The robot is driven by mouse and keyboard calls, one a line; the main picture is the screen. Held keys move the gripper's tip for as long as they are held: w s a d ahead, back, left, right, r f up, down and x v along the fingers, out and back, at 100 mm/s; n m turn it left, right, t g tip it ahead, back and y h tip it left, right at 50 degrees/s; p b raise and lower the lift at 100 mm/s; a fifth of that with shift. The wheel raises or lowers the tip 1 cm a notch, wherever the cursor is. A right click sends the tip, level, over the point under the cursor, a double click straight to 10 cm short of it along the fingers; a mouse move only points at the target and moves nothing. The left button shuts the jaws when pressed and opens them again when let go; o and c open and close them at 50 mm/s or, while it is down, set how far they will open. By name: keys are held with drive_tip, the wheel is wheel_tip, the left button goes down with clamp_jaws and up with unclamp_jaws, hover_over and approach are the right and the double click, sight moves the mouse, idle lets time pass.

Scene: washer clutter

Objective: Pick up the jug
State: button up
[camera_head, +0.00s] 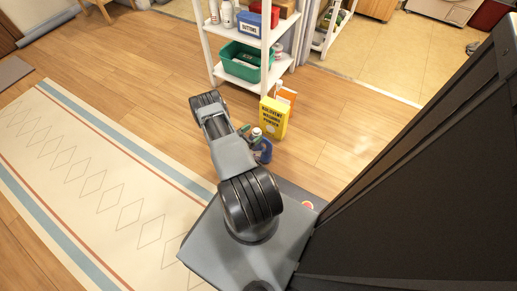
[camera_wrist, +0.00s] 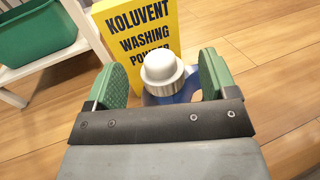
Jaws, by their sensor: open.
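The jug (camera_head: 264,151) is blue with a white cap and stands on the wooden floor just in front of the yellow washing powder box. In the wrist view its white ribbed cap (camera_wrist: 161,69) and a little of its blue top show between my green fingers. My gripper (camera_head: 250,137) is open, with one finger on each side of the cap. In the wrist view a gap shows between each fingertip of my gripper (camera_wrist: 163,80) and the cap. Most of the jug's body is hidden there behind my gripper's dark front plate.
The yellow washing powder box (camera_head: 273,118) stands close behind the jug, with an orange and white item (camera_head: 286,94) behind it. A white shelf (camera_head: 237,27) holds a green bin (camera_head: 240,66). Wooden floor is open to the right; a patterned rug (camera_head: 110,190) lies left.

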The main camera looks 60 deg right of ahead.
sight(258, 129)
drive_tip(key=shift+b+x, duration=0.4)
drive_tip(key=shift+x, duration=1.25)
drive_tip(key=shift+c, duration=0.3)
clamp_jaws()
